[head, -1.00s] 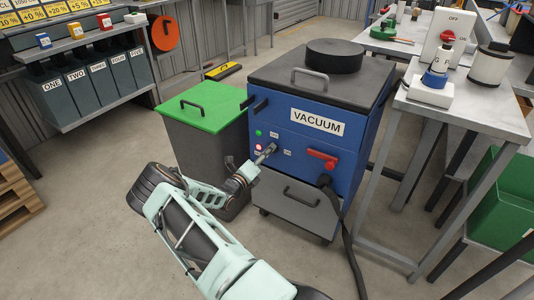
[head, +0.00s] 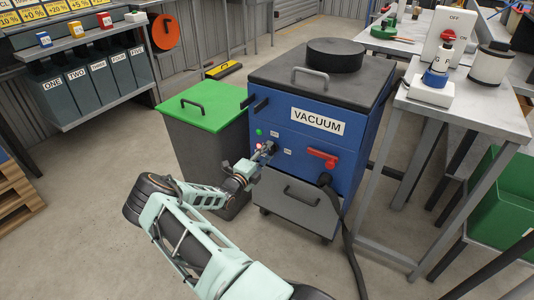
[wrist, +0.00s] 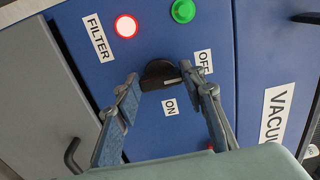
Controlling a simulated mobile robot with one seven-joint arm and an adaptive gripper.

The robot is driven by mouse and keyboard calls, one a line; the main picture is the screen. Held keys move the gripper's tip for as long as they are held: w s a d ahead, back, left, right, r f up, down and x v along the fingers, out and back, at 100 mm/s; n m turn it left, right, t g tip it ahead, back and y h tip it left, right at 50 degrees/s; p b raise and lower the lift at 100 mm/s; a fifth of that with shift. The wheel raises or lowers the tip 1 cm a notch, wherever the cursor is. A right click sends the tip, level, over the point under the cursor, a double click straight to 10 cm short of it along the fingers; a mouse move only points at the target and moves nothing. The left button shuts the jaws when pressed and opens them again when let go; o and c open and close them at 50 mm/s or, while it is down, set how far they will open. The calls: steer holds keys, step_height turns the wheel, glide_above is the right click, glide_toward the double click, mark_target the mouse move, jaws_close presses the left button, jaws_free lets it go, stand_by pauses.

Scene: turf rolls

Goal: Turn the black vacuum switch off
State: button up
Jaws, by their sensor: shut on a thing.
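The vacuum (head: 352,135) is a blue cabinet with a dark lid and a "VACUUM" label. Its black switch (wrist: 157,72) sits on the front panel between an "OFF" label (wrist: 203,61) and an "ON" label (wrist: 170,106). In the head view the black switch (head: 269,148) is partly covered by my gripper (head: 261,153). In the wrist view my gripper (wrist: 160,76) has one finger on each side of the switch and is shut on it. Which label the switch points to I cannot tell clearly.
A glowing red light (wrist: 126,26) by a "FILTER" label and a green button (wrist: 183,10) are close to the switch. A red handle (head: 322,158) is to the right on the vacuum. A green-lidded bin (head: 205,106) stands left; a metal table (head: 470,112) stands right.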

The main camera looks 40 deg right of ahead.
steer(key=shift+s+f, duration=0.1)
steer(key=o, duration=1.2)
steer(key=shift+c, duration=0.2)
steer(key=v, duration=1.2)
